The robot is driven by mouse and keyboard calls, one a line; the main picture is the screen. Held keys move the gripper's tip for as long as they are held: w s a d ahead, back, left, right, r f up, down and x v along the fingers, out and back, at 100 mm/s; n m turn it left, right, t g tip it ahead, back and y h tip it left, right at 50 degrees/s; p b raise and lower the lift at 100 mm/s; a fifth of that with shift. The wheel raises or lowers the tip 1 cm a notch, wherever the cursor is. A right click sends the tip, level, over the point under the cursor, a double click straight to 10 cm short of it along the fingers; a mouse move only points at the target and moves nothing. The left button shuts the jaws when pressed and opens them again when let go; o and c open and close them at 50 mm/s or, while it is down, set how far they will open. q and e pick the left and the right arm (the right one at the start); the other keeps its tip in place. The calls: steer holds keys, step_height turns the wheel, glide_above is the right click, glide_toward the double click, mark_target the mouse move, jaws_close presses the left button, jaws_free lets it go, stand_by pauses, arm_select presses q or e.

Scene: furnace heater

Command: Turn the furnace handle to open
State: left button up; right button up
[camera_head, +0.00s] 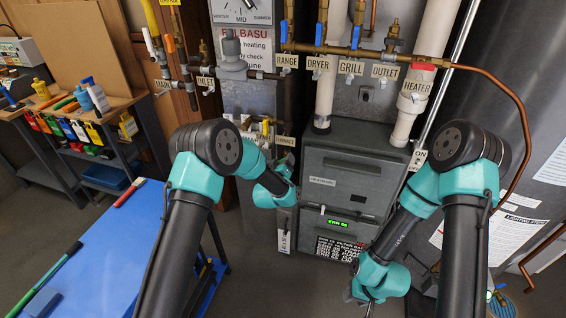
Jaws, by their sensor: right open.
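The grey furnace cabinet (350,165) stands in the middle, with a green-lit display on its front. A tag that appears to read FURNACE (285,141) hangs at its upper left, by small brass pipework (262,125) with a yellow part. I cannot clearly make out the handle. My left gripper (287,170) is by the cabinet's left side, just below the tag; its fingers are mostly hidden by the teal wrist. I see nothing held there. My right gripper (364,298) is low, in front of the cabinet's lower right, open and empty, and partly hidden by its wrist.
Labelled valves (355,38) and pipes line the wall above the furnace. A large grey tank (535,110) and a copper pipe stand at the right. Some floor shows between.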

arm_select(q)
steer(key=o, duration=0.4)
steer(key=v, duration=1.7)
steer(key=shift+s, duration=0.2)
steer(key=shift+a+r, duration=0.1)
steer(key=shift+c, duration=0.5)
